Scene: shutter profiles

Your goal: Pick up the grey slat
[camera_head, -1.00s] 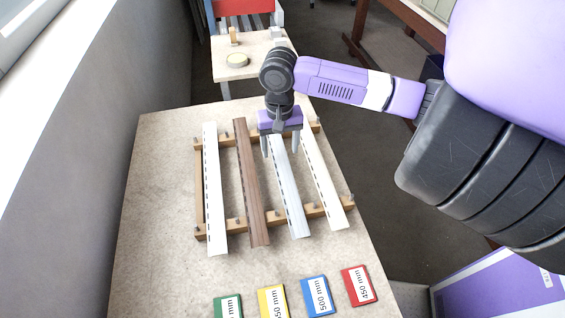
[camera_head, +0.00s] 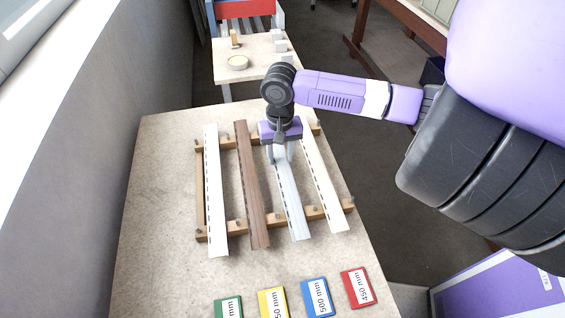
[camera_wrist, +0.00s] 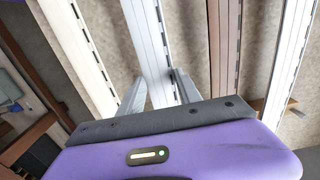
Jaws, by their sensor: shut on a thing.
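The grey slat (camera_head: 289,200) lies lengthwise on a wooden rack, third from the left in the head view. In the wrist view the grey slat (camera_wrist: 150,45) runs up from between my fingers. My gripper (camera_head: 280,158) is shut on the slat near its far end, one finger on each side; the fingers also show in the wrist view (camera_wrist: 160,92). The slat still appears to rest level on the rack. My gripper's body hides its far end.
A white slat (camera_head: 215,190) and a brown slat (camera_head: 251,190) lie to the left, a cream slat (camera_head: 323,185) close on the right. The wooden rack (camera_head: 236,225) has upright pegs. Coloured labels, including a blue one (camera_head: 315,297), lie on the table's near part. A smaller table (camera_head: 255,65) stands behind.

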